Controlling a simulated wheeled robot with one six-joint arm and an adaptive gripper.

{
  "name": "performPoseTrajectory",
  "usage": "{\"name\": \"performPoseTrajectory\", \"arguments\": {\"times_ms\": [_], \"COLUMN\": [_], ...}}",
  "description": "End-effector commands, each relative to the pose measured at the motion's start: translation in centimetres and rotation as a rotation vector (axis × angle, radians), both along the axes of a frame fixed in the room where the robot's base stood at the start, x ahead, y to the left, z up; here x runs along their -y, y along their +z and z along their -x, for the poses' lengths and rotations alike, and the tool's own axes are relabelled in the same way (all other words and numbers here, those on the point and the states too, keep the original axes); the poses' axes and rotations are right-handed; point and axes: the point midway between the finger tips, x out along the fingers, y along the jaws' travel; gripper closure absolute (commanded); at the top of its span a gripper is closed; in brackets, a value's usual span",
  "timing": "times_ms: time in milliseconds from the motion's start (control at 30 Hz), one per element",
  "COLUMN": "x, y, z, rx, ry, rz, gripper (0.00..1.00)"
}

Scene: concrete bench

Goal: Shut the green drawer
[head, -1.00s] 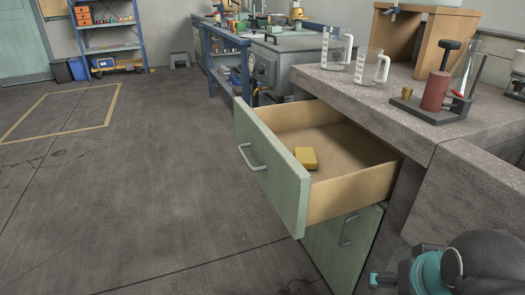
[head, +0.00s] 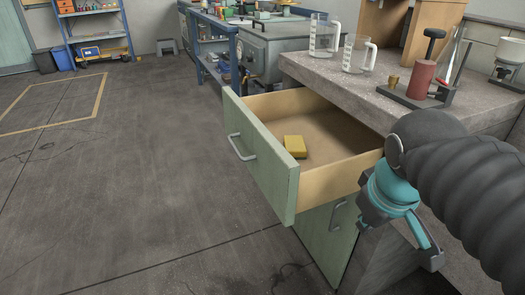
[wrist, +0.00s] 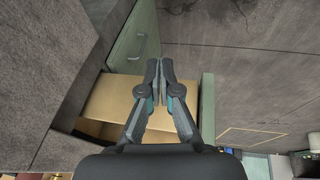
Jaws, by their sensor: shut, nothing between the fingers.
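The green drawer (head: 262,165) is pulled well out from under the bench in the head view. Its green front has a grey bar handle (head: 241,148), and a yellow block (head: 295,146) lies inside. In the wrist view its tan side wall (wrist: 108,97) and the edge of its green front (wrist: 207,110) show. My gripper (wrist: 160,66) is shut and empty. Its fingers appear over the drawer's side in the wrist view; whether they touch it I cannot tell. In the head view my gripper is right of the drawer, its fingertips not clear.
The concrete bench top (head: 335,78) holds two glass beakers (head: 340,45) and a red cylinder on a stand (head: 421,80). The floor (head: 120,180) left of the drawer is clear.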

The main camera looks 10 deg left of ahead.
Motion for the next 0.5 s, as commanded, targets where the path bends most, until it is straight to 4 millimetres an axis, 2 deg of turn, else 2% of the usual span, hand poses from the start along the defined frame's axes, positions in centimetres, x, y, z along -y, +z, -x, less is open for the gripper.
{"name": "performPoseTrajectory", "arguments": {"times_ms": [33,200,367,500], "x": [-1.6,-6.7,-12.6,-18.1], "y": [1.7,5.5,8.6,10.7], "z": [-1.1,-3.8,-5.6,-6.2], "rx": [-0.030,-0.116,-0.195,-0.261], "ry": [0.118,0.497,0.844,1.127], "rz": [0.049,0.219,0.376,0.509], "gripper": [1.00,1.00,1.00,1.00]}}
